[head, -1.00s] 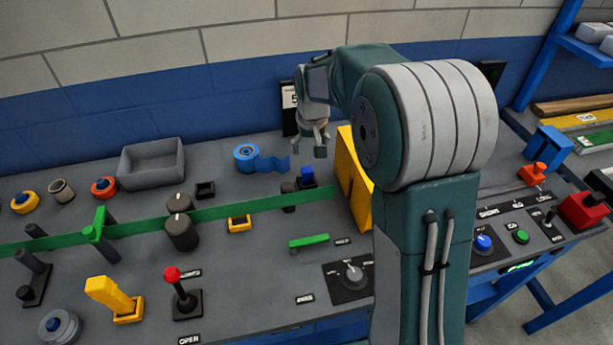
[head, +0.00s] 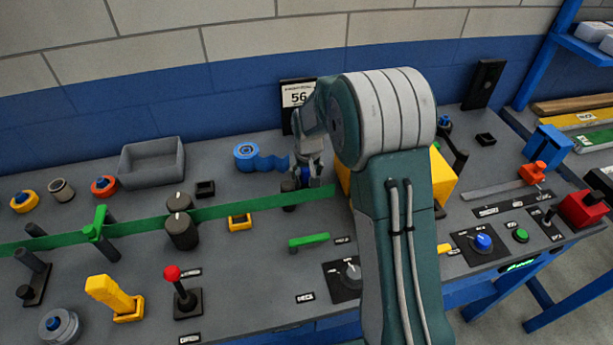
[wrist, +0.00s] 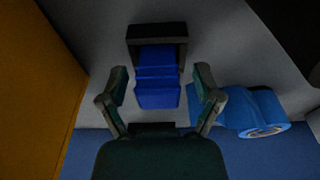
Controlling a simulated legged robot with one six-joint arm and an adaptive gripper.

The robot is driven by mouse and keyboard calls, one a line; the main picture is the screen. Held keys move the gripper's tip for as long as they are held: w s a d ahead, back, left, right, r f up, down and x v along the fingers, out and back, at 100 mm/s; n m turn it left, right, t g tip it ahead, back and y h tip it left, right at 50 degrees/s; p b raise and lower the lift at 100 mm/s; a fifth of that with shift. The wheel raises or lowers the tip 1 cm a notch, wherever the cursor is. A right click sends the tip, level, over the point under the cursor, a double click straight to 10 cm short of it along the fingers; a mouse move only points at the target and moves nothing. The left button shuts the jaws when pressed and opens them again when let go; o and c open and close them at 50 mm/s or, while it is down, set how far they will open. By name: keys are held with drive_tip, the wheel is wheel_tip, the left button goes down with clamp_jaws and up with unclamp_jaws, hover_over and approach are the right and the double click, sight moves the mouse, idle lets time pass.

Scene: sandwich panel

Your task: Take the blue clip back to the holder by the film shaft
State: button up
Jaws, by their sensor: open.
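The blue clip (wrist: 157,88) sits against a black square holder (wrist: 157,32) in the wrist view. My gripper (wrist: 160,83) is open, with one finger on each side of the clip and visible gaps between. In the head view my gripper (head: 306,182) points down beside the yellow block, and its fingers largely hide the clip. A small empty-looking black holder (head: 205,188) stands behind the dark knobbed rollers (head: 180,222) that the green film (head: 265,203) passes. I cannot tell for certain which post is the film shaft.
A blue tape roll (head: 247,157) lies just left of my gripper. A yellow block (head: 443,178) stands close on the right, partly behind my arm. A grey bin (head: 152,163) is at the back left. Another small black holder (head: 486,139) is at the far right.

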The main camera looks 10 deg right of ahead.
clamp_jaws()
wheel_tip(320, 180, up, 10)
idle(0.7)
drive_tip(key=shift+r, duration=0.55)
